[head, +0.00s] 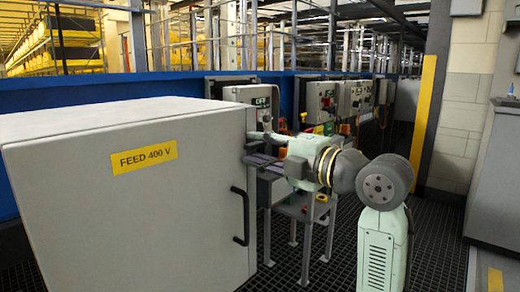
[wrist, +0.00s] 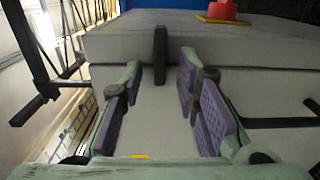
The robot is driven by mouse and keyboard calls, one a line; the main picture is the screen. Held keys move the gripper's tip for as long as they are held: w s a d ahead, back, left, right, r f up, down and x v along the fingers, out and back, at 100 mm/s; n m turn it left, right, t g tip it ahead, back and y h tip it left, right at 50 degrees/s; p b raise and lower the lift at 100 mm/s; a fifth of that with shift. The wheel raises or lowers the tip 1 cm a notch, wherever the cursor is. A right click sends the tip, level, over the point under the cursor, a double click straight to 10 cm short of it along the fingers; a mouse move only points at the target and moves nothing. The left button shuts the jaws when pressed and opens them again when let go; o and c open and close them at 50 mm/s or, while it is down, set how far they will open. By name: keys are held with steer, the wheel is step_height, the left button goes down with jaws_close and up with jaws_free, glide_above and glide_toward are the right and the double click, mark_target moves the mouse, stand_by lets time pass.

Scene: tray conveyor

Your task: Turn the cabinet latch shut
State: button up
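The grey cabinet (head: 80,220) with a yellow FEED 400 V label (head: 144,156) fills the left of the head view. Its black door handle (head: 240,216) is near the door's right edge; a black bar resembling it (wrist: 270,122) shows at the right of the wrist view. The dark latch bar (wrist: 160,55) stands upright in the wrist view, across the cabinet's edge. My gripper (head: 256,164) is at the cabinet's right side. In the wrist view my gripper (wrist: 160,90) is open, purple pads either side of the bar's line, with clear gaps. I cannot make out the latch in the head view.
Grey control boxes (head: 320,100) line the blue rail behind. A metal stand (head: 300,210) is under my arm.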

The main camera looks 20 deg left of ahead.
steer(key=shift+d, duration=0.1)
steer(key=v, duration=1.2)
